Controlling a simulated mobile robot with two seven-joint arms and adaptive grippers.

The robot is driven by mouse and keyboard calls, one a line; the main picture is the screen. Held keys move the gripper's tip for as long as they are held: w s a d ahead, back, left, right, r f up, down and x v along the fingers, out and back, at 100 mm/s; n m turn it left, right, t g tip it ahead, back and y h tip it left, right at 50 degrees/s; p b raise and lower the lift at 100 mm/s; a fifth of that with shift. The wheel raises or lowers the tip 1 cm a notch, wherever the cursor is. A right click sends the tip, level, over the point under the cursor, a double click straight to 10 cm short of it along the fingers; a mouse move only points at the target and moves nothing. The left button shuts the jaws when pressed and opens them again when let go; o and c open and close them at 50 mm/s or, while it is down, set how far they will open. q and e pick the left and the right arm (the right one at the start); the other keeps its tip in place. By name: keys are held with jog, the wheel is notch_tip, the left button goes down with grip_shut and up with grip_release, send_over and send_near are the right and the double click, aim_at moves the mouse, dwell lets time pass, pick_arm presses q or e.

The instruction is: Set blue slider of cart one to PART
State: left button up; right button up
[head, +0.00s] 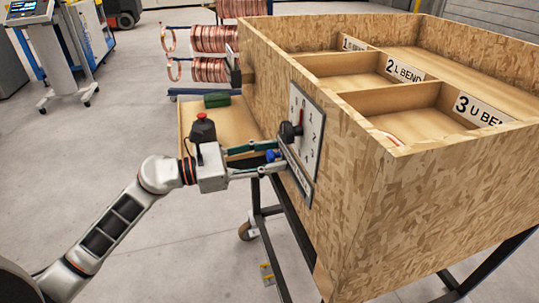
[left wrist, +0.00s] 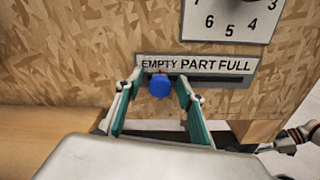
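The blue slider (left wrist: 160,88) is a round blue knob on a dark slot under a white label strip (left wrist: 197,64) reading EMPTY, PART, FULL. In the left wrist view it sits below the word EMPTY, left of PART. It also shows in the head view (head: 271,155) on the wooden cart (head: 375,215). My left gripper (left wrist: 160,82) is open, with one green-padded finger on each side of the knob. Gaps show between the knob and both fingers. In the head view my left gripper (head: 281,155) reaches the cart panel from the left. My right gripper is not seen.
A numbered dial plate (head: 302,130) with a black knob (head: 289,131) stands just above the slider. A shelf (head: 232,125) with a red-topped button box (head: 203,129) and green block (head: 217,99) is beside my gripper. Copper coils hang on a rack behind. Floor at left is open.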

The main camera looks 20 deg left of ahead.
aim_at(293, 170)
pick_arm(q)
grip_shut()
jog(key=s+d, duration=0.1)
jog(key=s+d+p, duration=0.1)
jog(key=s, duration=0.1)
jog(key=s+d+p, duration=0.1)
jog(key=s, duration=0.1)
jog(key=shift+d+r, duration=0.1)
jog(key=shift+r, duration=0.05)
grip_release()
